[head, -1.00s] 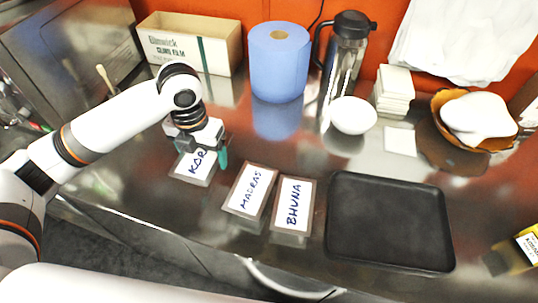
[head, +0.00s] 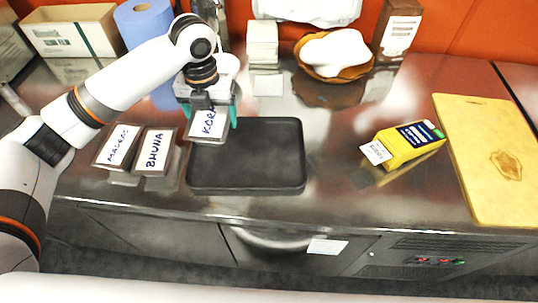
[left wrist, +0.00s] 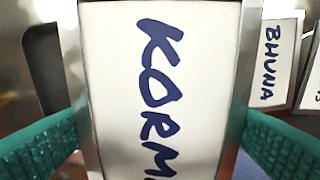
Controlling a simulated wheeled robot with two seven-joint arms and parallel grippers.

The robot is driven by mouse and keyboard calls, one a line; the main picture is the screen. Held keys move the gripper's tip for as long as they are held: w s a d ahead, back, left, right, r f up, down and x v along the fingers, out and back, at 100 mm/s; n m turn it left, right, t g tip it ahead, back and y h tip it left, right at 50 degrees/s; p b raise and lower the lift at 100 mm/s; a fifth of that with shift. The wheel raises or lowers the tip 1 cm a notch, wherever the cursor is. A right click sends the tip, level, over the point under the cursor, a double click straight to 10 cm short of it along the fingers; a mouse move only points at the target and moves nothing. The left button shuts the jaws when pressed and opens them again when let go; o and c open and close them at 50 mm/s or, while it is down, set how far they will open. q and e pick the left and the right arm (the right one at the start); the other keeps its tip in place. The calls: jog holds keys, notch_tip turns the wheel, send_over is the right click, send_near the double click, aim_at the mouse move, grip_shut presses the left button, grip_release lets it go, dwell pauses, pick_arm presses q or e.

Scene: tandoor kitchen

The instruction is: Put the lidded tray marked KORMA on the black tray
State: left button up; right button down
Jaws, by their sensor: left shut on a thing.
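The KORMA tray (head: 208,124) has a white lid with blue writing. My left gripper (head: 207,112) is shut on it, with a green finger on each side. In the head view it overlaps the back left corner of the black tray (head: 250,165); its height above the tray is hard to tell. In the left wrist view the KORMA lid (left wrist: 160,90) fills the middle between the green fingers. The black tray looks empty. My right gripper does not show.
The lidded trays MADRAS (head: 118,146) and BHUNA (head: 156,152) stand just left of the black tray. A yellow carton (head: 408,143) and a yellow board (head: 492,155) lie to the right. A brown bowl (head: 336,70) and white stack (head: 263,45) are behind.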

pick_arm(q)
jog(key=f, duration=0.5)
jog(key=shift+w+a+f+p, duration=0.1)
jog(key=shift+a+f+p, duration=0.25)
notch_tip(320, 180, down, 3)
jog(key=shift+d+f, duration=0.15)
jog(key=shift+f, duration=0.45)
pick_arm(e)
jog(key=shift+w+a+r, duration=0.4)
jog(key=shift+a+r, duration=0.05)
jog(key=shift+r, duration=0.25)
pick_arm(q)
jog(key=shift+f, duration=0.1)
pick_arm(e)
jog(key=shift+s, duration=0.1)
pick_arm(q)
jog(key=o, duration=1.1)
jog(key=shift+o, duration=0.2)
notch_tip(320, 180, up, 12)
jog(key=shift+r+b, duration=0.15)
jog(key=shift+b, duration=0.45)
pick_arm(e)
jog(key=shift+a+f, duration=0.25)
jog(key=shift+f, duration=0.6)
